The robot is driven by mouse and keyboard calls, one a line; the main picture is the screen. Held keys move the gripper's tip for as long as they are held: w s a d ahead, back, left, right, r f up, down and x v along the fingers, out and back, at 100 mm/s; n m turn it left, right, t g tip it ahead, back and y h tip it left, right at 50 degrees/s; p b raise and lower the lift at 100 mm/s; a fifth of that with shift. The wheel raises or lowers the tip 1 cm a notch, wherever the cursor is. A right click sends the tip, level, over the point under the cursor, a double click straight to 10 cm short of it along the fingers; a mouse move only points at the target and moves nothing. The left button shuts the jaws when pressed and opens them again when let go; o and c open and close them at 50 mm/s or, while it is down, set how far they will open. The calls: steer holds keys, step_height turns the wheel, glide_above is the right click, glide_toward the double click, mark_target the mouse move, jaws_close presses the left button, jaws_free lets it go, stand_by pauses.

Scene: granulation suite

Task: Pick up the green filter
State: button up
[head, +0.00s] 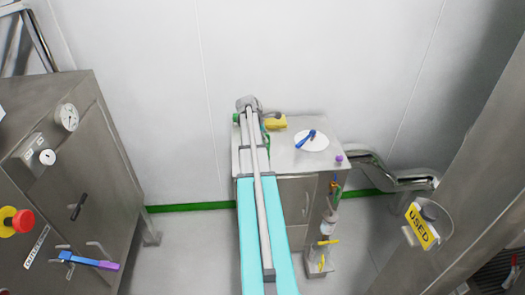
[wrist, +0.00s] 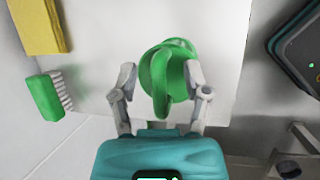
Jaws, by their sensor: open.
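The green filter (wrist: 177,82), a rounded green piece with a curved loop-like part, is in the middle of the wrist view, over the white cabinet top. My gripper (wrist: 162,80) is open, with one finger on each side of the filter. The right finger looks very close to it; I cannot tell whether it touches. A gap shows at the left finger. In the head view my gripper (head: 248,104) is at the far left of the cabinet top, and my arm hides most of the filter; a bit of green (head: 236,118) shows beside it.
A green brush with white bristles (wrist: 45,97) and a yellow block (wrist: 38,25) lie left of the filter in the wrist view. A white disc with a blue-handled tool (head: 311,140) and a purple item (head: 339,158) are on the cabinet top (head: 290,165). The wall is close behind.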

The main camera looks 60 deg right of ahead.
steer(key=shift+c, duration=0.2)
jaws_close()
steer(key=shift+r, duration=0.2)
stand_by(0.4)
step_height(320, 180, up, 2)
steer(key=p, duration=0.2)
steer(key=shift+r+p, duration=0.15)
steer(key=shift+p, duration=0.2)
steer(key=s+a+r+p, duration=0.8)
steer(key=a+r+p, duration=0.2)
steer(key=a, duration=0.1)
steer(key=shift+s+r, duration=0.2)
steer(key=shift+s, duration=0.1)
